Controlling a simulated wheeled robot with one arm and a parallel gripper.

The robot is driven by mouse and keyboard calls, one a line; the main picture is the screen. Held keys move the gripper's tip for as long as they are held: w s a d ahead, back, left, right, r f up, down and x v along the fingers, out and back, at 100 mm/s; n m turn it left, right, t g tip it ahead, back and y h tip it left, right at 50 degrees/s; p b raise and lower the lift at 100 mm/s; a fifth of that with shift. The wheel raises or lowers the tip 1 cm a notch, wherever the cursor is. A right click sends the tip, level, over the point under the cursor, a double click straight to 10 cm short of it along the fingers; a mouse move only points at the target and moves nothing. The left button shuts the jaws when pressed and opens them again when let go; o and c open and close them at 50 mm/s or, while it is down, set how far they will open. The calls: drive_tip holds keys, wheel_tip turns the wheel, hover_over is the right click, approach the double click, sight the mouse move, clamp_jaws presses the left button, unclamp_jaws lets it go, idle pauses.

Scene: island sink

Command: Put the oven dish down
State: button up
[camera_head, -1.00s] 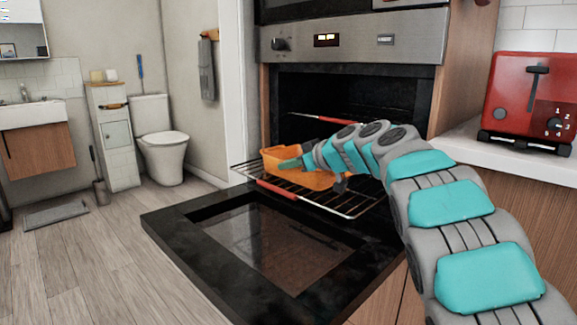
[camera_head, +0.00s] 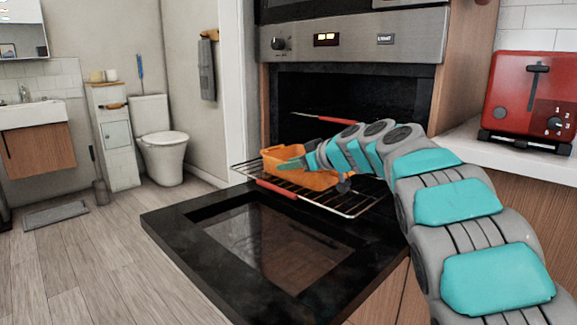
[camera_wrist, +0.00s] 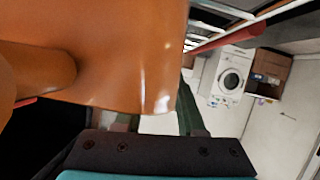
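The orange oven dish (camera_head: 318,179) sits on the wire oven rack (camera_head: 345,206), which is pulled out over the open oven door. My gripper (camera_head: 291,164) is at the dish, its green fingertip showing against the orange wall from the right. In the wrist view the dish (camera_wrist: 130,60) fills the upper left, very close, and hides part of one finger. My gripper's dark green fingers (camera_wrist: 158,118) stand apart there, with pale floor showing between them. I see no dish wall clamped between the fingers.
The black oven door (camera_head: 185,232) lies open below the rack. The rack has red-edged bars (camera_head: 277,188). A red toaster (camera_head: 530,98) stands on the counter at right. A washing machine (camera_wrist: 231,78) shows in the wrist view.

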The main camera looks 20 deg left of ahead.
drive_tip(key=b+v, duration=0.1)
drive_tip(key=v, duration=1)
drive_tip(key=shift+s+b, duration=0.1)
drive_tip(key=shift+b, duration=0.25)
